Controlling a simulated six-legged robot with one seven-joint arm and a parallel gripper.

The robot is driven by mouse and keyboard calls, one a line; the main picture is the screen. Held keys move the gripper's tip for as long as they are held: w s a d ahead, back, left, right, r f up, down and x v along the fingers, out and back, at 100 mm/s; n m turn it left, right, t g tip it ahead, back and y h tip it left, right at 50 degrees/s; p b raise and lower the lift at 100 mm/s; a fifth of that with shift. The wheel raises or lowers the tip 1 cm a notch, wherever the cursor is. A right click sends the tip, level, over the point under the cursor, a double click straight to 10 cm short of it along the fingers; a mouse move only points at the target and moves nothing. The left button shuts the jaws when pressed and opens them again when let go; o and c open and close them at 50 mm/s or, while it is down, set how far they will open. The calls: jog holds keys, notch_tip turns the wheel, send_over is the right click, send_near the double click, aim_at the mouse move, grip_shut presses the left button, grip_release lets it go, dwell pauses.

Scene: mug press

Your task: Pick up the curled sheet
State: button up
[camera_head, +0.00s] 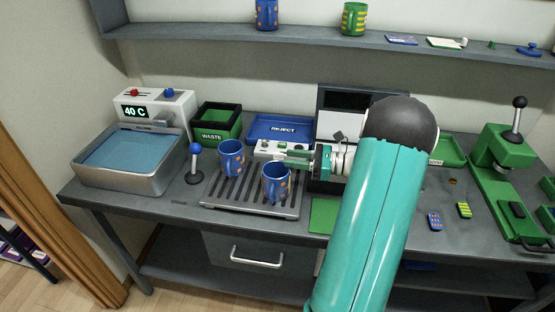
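I cannot make out a clearly curled sheet in this view. Two small patterned pieces lie on the counter right of my arm: a blue dotted piece (434,221) and a green striped piece (464,210). I cannot tell whether either is curled. My gripper (287,159) points left over the counter, beside a white and green device (268,147) and just above and behind the right blue mug (276,184). Its fingers are small and blend with the device, so their opening and any held thing are unclear. My arm hides part of the counter.
Another blue mug (231,157) stands on the slatted tray (222,194). A water bath (130,165), green WASTE bin (215,121) and blue REJECT tray (282,128) are at left and back. A green press (502,150) stands right. A shelf (220,30) runs above.

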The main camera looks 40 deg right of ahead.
aim_at(278, 160)
jog(key=x, duration=0.5)
jog(key=shift+s, duration=0.1)
jog(key=shift+c, duration=0.2)
grip_shut()
jog(key=shift+r, duration=0.15)
